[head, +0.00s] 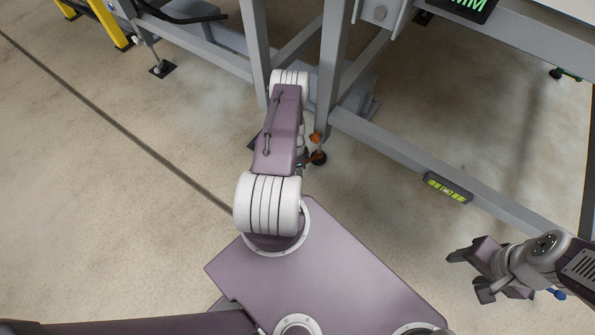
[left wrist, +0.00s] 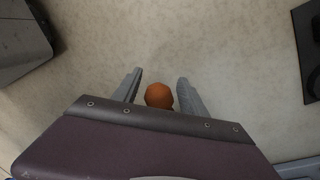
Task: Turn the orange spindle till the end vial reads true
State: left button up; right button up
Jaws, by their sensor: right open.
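The orange spindle (head: 316,138) shows in part in the head view, low by the frame leg, above a dark round foot (head: 318,158). In the left wrist view its rounded orange top (left wrist: 159,95) sits between the fingers of my left gripper (left wrist: 160,77). Those fingers are apart, with a narrow gap on each side of the orange. In the head view my left arm mostly hides that gripper. The end vial (head: 447,189) is a green-lit level on the lower beam; its bubble is too small to read surely. My right gripper (head: 467,272) is open and empty.
The grey steel frame (head: 425,165) stands ahead, with legs and beams close around my left arm. A dark display with green letters (head: 470,8) is at the top. A yellow structure (head: 102,22) is at upper left. Concrete floor (head: 110,210) is clear at left.

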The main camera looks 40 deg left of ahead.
pick_arm(q)
jog(key=r+p, duration=0.2)
jog(key=r, duration=0.1)
jog(key=a+r+p, duration=0.1)
jog(key=r+p, duration=0.1)
jog(key=r, duration=0.1)
jog(key=w+r+p, duration=0.1)
jog(key=r+p, duration=0.1)
jog(key=r, duration=0.1)
jog(key=shift+a, duration=0.2)
jog(key=shift+f, duration=0.1)
